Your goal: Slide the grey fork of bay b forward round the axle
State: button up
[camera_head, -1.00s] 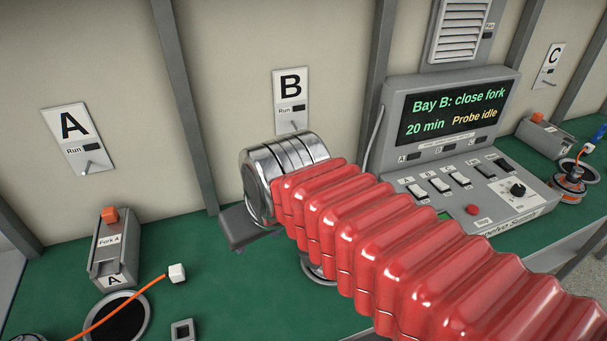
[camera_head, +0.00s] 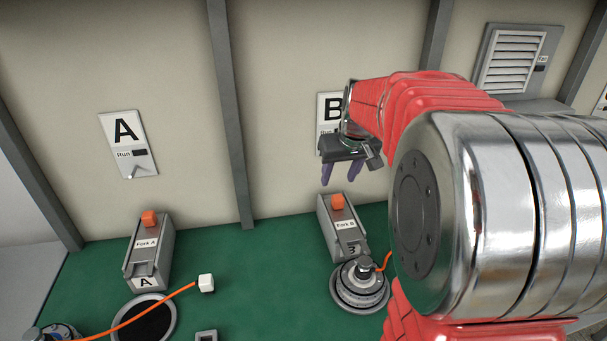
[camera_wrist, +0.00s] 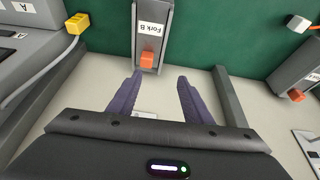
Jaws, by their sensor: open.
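The grey fork of bay B (camera_head: 344,232) is a grey block with an orange knob (camera_head: 337,201) and a "Fork B" label, on the green bench behind the hub motor. The round metal hub motor (camera_head: 360,290) with its axle on top (camera_head: 365,267) stands just in front of the fork. My gripper (camera_head: 341,175) is above the fork, its purple fingers pointing down, open and empty. In the wrist view my gripper (camera_wrist: 155,92) has its fingers apart, and the orange knob (camera_wrist: 147,59) lies between and beyond them, not touched. Whether the fork reaches the axle I cannot tell.
Bay A's fork (camera_head: 150,255) stands at left beside a dark round recess (camera_head: 145,322). An orange cable with a white plug (camera_head: 206,283) lies there. Another orange cable (camera_head: 384,262) leaves the hub motor. My red-sleeved arm hides the right side. The back wall is close behind.

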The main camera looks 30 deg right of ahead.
aim_at(339, 198)
jog(key=d, duration=0.1)
jog(key=w+d+f, duration=0.1)
jog(key=d, duration=0.2)
jog(key=shift+w+f, duration=0.2)
jog(key=shift+f, duration=0.05)
jog(key=shift+f, duration=0.1)
jog(key=x, duration=1.3)
jog(key=shift+w+f, duration=0.15)
jog(key=shift+f, duration=0.15)
jog(key=shift+c, duration=0.6)
grip_shut()
jog(key=shift+d, duration=0.1)
